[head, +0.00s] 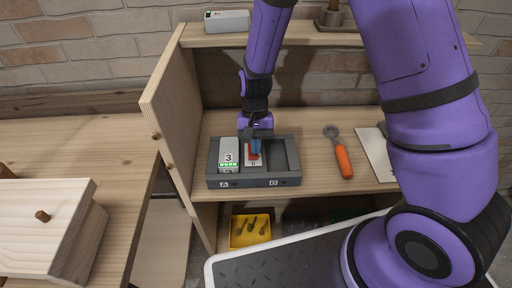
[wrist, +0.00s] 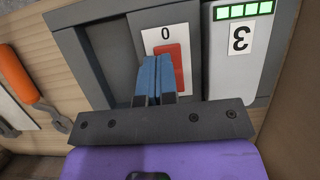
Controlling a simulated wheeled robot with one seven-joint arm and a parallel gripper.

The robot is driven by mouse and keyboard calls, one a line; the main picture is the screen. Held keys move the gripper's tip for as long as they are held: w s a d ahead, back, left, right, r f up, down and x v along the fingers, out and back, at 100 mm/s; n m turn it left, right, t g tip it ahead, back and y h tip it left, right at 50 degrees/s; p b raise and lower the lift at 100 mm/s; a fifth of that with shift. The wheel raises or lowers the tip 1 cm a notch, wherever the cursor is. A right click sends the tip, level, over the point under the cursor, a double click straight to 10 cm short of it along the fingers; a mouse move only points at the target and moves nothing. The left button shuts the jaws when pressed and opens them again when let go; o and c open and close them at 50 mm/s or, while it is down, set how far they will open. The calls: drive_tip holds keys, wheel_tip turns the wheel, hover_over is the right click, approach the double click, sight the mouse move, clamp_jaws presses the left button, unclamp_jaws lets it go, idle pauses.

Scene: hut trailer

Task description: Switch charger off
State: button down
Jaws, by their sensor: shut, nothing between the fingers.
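The charger (head: 281,180) is a dark grey box on the wooden shelf. Its front carries the labels A and B. A red rocker switch on a white plate marked 0 (head: 253,163) sits in its middle; the switch also shows in the wrist view (wrist: 171,58). A grey battery marked 3 (head: 229,157) with lit green bars fills the left bay; it shows at the upper right of the wrist view (wrist: 231,72). The right bay is empty. My gripper (head: 256,146) is shut and empty. Its blue fingertips (wrist: 154,68) are over the red switch and hide part of it; I cannot tell whether they touch it.
An orange-handled tool (head: 343,160) and a white sheet (head: 374,152) lie right of the charger. The shelf's wooden side panel (head: 172,105) stands to the left. A yellow bin (head: 249,230) with small parts is below. A grey box (head: 227,20) is on the top shelf.

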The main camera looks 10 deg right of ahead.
drive_tip(key=shift+w+d+r, duration=0.1)
drive_tip(key=shift+w, duration=0.25)
drive_tip(key=shift+w+r, duration=0.1)
drive_tip(key=shift+r, duration=0.45)
wheel_tip(320, 180, up, 13)
drive_tip(key=shift+w, duration=0.4)
drive_tip(key=shift+d, duration=0.1)
drive_tip(key=s+d+r+n+t, duration=0.1)
drive_tip(key=s+d+r+t, duration=0.1)
drive_tip(key=s+d+r, duration=0.4)
drive_tip(key=s+d+r+t, duration=0.1)
drive_tip(key=d+r+t, duration=0.2)
drive_tip(key=r, duration=0.6)
drive_tip(key=s+d+r+t, duration=0.2)
drive_tip(key=s+d+r, duration=0.1)
drive_tip(key=s, duration=0.3)
drive_tip(key=s+d+r+n+t, duration=0.1)
drive_tip(key=s+d+r+t, duration=0.1)
drive_tip(key=s, duration=0.5)
drive_tip(key=shift+d+r+h, duration=0.4)
drive_tip(key=shift+d+r, duration=0.3)
drive_tip(key=shift+d, duration=0.45)
